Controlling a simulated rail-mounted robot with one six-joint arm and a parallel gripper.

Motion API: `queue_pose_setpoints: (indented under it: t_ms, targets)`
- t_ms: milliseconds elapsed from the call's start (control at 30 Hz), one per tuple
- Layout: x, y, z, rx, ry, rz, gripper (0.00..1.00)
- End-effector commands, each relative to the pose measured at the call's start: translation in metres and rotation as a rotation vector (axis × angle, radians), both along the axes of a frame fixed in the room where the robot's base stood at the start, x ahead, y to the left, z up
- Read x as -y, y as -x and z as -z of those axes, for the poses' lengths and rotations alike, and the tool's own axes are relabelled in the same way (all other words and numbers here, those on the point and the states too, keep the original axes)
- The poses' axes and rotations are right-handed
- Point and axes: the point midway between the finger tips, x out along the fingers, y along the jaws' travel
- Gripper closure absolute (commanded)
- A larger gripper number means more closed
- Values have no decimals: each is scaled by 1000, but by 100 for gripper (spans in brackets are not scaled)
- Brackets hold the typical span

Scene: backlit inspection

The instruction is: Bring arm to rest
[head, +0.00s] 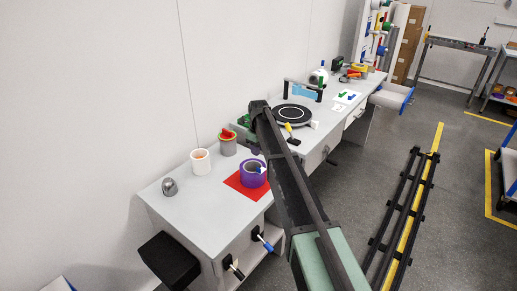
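My dark arm (283,172) rises from the lower right, with a pale green link (318,262) at its base end. It reaches over the front edge of the long grey bench (205,205), and its far joint (258,107) is in front of the bench's middle part. I cannot make out my gripper or its fingers; they seem hidden by the arm. I cannot tell whether it holds anything.
A purple roll (246,176) stands on a red mat (240,189), close left of my arm. A white cup (200,165), a grey cup (227,148) and a metal dome (169,187) stand nearby. A black turntable (292,115) lies beyond. Floor rails (405,205) run right.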

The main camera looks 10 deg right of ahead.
Motion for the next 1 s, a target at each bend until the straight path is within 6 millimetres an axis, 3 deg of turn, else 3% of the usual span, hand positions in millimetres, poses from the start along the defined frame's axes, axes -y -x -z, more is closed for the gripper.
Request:
queue_pose_setpoints:
  t_ms: [200,267,367,467,567,733,833,900,1000]
  targets:
    - [0,0,0,0,0,-48,67]
    - [0,0,0,0,0,-152,67]
    - [0,12,0,0,0,-481,67]
    - [0,66,0,0,0,-947,67]
    - [0,140,0,-1,0,-1439,67]
    - [1,297,0,-2,0,-2217,67]
    - [1,363,0,-2,0,-2417,67]
    - [1,390,0,-2,0,-2427,67]
    - [1,405,0,-2,0,-2424,67]
